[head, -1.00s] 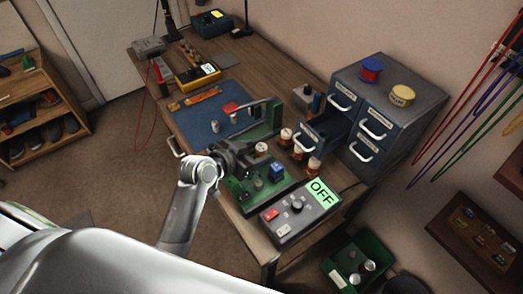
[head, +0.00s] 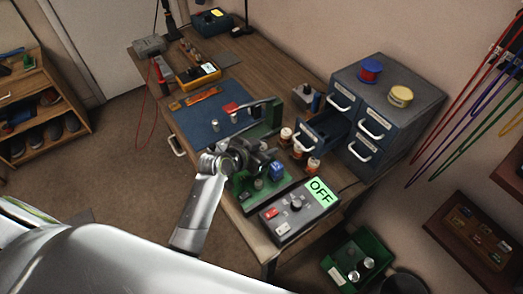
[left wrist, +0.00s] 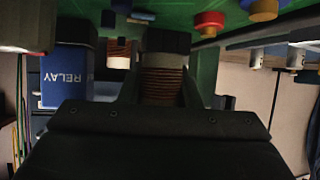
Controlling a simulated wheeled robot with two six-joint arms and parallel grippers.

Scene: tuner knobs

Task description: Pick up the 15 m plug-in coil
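My left gripper (head: 262,158) is low over the green circuit board (head: 243,184) on the bench. In the left wrist view, a copper-wound coil with a black end (left wrist: 163,80) sits between the gripper's two dark fingers (left wrist: 163,95), its black end toward the green board (left wrist: 110,12). I cannot tell whether the fingers press on it. Another copper winding (left wrist: 119,52) shows beyond, to its left. Several coils with pale tops, such as this one (head: 286,135), stand beside the open drawer. No 15 m label is readable. My right gripper is not in view.
A blue relay box (left wrist: 66,78) is close to the left of the fingers; it also shows in the head view (head: 277,172). A control box reading OFF (head: 300,212) is in front. The open drawer (head: 325,133) juts from the cabinet (head: 390,110). A blue mat (head: 205,128) lies behind.

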